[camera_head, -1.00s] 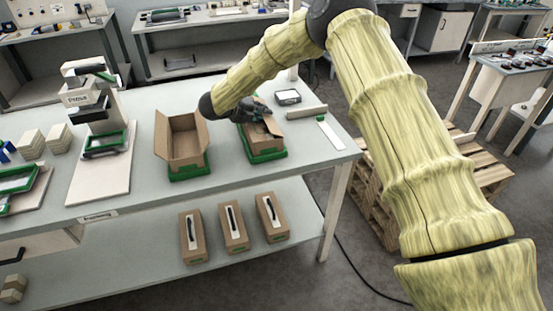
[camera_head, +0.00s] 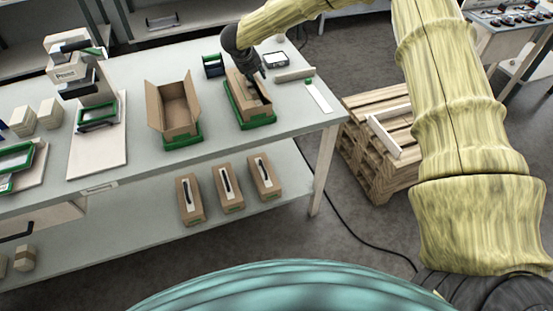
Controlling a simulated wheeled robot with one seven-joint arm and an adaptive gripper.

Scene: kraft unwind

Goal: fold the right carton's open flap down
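The right carton (camera_head: 237,91) is brown cardboard and stands in a green tray (camera_head: 257,121) on the table. My gripper (camera_head: 258,73) is dark and small in the view, pointing down at the carton's far right part. It hides some of the carton's top, and I cannot tell whether it touches the flap. No flap clearly sticks out to the carton's right. Whether the flap lies flat is too small to tell. Whether the fingers are open or shut does not show. The left carton (camera_head: 178,112) stands open in its own green tray (camera_head: 183,141).
A press (camera_head: 78,72) stands at left. Several closed cartons (camera_head: 230,189) sit on the lower shelf.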

